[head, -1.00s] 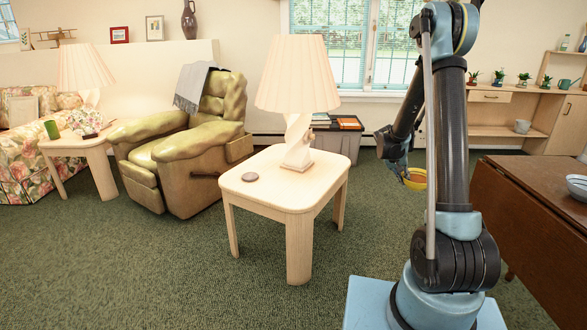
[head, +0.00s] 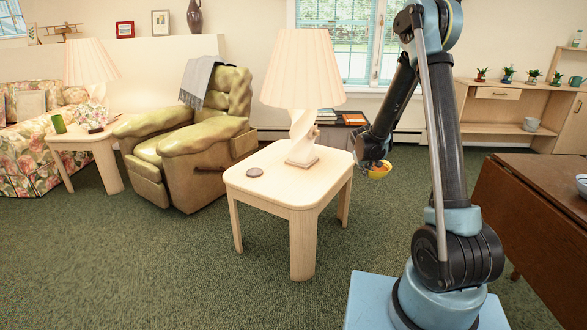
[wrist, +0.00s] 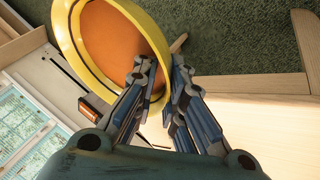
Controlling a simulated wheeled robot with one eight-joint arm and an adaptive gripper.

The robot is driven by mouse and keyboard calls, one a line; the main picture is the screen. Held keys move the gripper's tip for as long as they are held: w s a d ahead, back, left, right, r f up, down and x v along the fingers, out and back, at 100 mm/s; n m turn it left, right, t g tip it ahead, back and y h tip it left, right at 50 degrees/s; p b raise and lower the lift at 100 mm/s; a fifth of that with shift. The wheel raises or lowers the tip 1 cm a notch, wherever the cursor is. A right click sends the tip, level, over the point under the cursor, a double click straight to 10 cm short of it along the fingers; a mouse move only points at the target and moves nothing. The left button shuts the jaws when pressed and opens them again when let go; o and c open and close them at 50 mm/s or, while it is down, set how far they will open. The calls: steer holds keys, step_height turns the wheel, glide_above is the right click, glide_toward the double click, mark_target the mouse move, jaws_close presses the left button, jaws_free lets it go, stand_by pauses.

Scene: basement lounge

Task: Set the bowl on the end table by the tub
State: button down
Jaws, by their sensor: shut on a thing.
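The yellow bowl (head: 380,172), orange inside, hangs in the air just right of the end table's far right corner in the head view. My gripper (head: 374,163) holds it there. In the wrist view the bowl (wrist: 105,45) is tilted, with its rim between the fingers of my gripper (wrist: 160,75). The pale wood end table (head: 272,191) also shows at the right of the wrist view (wrist: 270,115).
The tabletop's front and right are bare. A green recliner (head: 195,150) is at left, a brown table (head: 535,200) at right.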

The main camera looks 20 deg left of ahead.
steer(key=s+a+n+y, duration=0.25)
steer(key=a+n, duration=0.35)
steer(key=a, duration=0.8)
steer(key=r+n+g+y, duration=0.1)
steer(key=n+g+y, duration=0.1)
steer(key=n+y, duration=0.35)
glide_above(292, 190)
steer(key=s+d, duration=0.2)
steer(key=n+h, duration=0.1)
steer(key=n, duration=0.1)
steer(key=shift+m, duration=0.25)
steer(key=shift+d+f, duration=0.2)
steer(key=shift+f, duration=4.4)
steer(key=c, duration=1.7)
jaws_free()
steer(key=shift+o, duration=0.2)
steer(key=v, duration=1.2)
steer(key=shift+w, duration=0.15)
steer(key=shift+r, duration=0.15)
